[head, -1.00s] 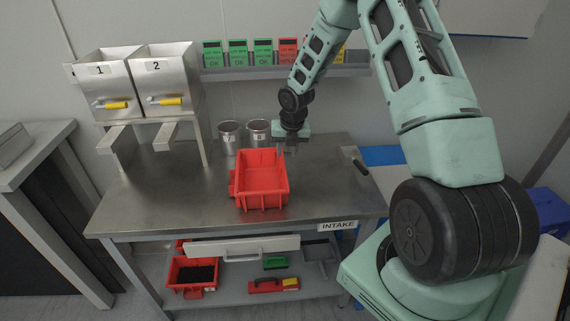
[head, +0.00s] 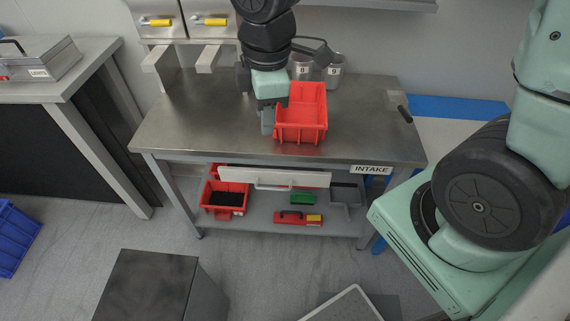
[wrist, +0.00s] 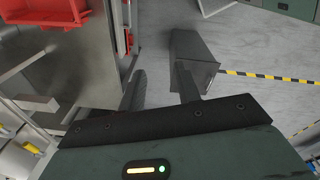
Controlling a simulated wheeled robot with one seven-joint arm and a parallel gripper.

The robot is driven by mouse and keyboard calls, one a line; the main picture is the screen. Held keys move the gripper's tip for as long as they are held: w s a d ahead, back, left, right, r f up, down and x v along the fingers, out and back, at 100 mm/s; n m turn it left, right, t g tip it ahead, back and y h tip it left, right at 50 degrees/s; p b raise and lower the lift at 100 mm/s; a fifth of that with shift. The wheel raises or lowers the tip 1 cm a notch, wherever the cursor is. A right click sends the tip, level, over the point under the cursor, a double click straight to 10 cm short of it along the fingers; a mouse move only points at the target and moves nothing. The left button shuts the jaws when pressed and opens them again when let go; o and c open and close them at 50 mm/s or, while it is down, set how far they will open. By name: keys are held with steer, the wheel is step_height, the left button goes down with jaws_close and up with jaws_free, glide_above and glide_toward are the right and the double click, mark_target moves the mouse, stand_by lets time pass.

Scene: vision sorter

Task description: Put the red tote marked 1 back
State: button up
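A red tote (head: 301,131) stands on the metal bench, its open top facing up. I cannot read a number on it. It also shows at the upper left of the wrist view (wrist: 45,18). My gripper (head: 267,122) is at the tote's left side in the head view, low over the bench; whether it touches the tote I cannot tell. In the wrist view my gripper (wrist: 161,78) has its two dark fingers apart with nothing between them. A second red tote (head: 222,207) with dark contents sits on the shelf under the bench.
The bench (head: 180,125) has clear room left of the tote. Two metal cups (head: 333,72) stand behind it. Chutes hang below bins with yellow handles (head: 209,21). A drawer (head: 275,178) is under the INTAKE edge. A dark box (head: 150,285) stands on the floor.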

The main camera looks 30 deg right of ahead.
steer(key=s+a+r+m, duration=0.1)
steer(key=s+a+m, duration=0.1)
steer(key=s, duration=0.5)
steer(key=s+a+r+m, duration=0.1)
steer(key=s+a+m, duration=0.1)
steer(key=s+m, duration=0.3)
steer(key=shift+s+g, duration=0.4)
steer(key=shift+s, duration=0.75)
steer(key=shift+a, duration=0.1)
step_height(320, 180, down, 3)
steer(key=b, duration=0.3)
steer(key=shift+f, duration=0.15)
